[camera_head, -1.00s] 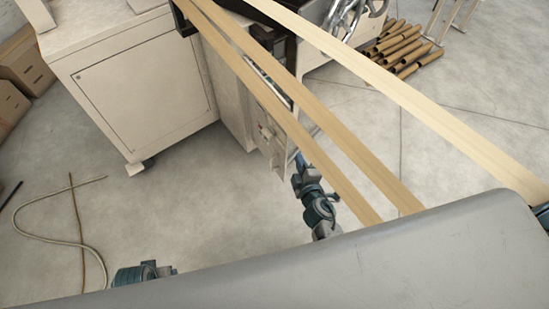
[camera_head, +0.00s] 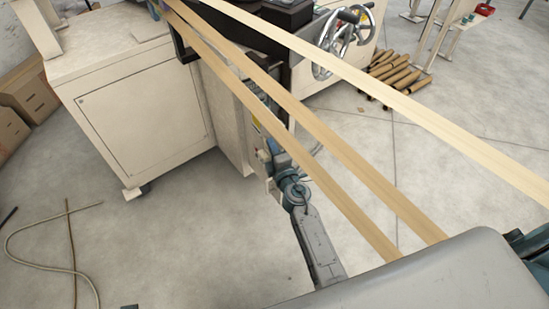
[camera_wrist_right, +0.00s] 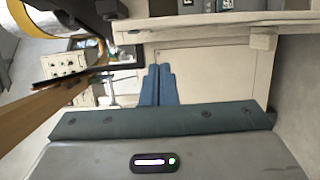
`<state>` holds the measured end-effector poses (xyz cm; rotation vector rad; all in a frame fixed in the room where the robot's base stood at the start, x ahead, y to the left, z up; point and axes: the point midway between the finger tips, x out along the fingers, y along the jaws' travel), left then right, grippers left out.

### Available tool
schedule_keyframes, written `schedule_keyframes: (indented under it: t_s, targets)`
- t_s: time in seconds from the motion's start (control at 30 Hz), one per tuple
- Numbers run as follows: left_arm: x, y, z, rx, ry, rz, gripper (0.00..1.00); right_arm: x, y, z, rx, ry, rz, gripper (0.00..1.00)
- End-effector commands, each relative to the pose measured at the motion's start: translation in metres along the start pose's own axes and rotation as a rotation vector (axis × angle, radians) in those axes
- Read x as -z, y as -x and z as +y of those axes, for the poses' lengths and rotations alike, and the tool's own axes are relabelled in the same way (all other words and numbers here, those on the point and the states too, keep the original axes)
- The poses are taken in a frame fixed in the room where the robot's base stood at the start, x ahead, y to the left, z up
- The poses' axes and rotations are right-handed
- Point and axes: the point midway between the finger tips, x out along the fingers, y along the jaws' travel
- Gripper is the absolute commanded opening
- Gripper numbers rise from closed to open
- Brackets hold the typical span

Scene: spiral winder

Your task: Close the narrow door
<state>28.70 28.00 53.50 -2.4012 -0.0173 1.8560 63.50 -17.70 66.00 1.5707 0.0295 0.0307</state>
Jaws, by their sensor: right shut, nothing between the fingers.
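The cream machine cabinet has a narrow upright panel (camera_head: 228,118), which I take to be the narrow door, at the right of its wide front panel (camera_head: 145,115). Paper strips and my arm partly cover this side, so I cannot tell how far the door stands open. My right gripper (camera_head: 274,168) is beside the cabinet's right side, partly behind the strips. In the right wrist view its blue fingers (camera_wrist_right: 158,85) are together and empty, in front of a pale outlined panel (camera_wrist_right: 205,72). Contact with it cannot be told. My left gripper is not in view.
Long paper strips (camera_head: 340,150) run diagonally over my right arm's area. A chrome handwheel (camera_head: 342,45) and cardboard tubes (camera_head: 395,75) are at the upper right. Cardboard boxes (camera_head: 25,100) stand at the left.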

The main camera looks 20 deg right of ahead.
Motion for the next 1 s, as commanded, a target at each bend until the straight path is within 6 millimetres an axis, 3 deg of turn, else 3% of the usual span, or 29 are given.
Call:
schedule_keyframes:
  t_s: [0.2, 0.77, 1.0]
  targets:
    - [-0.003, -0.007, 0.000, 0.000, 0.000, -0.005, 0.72, -0.025, -0.004, -0.001, 0.002, 0.003, 0.000, 0.00]
    - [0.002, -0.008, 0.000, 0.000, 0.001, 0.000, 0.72, -0.031, -0.005, -0.001, 0.002, 0.002, 0.005, 0.00]
    - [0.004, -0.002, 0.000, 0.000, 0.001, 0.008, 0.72, -0.046, -0.008, -0.001, 0.002, 0.006, 0.050, 0.00]
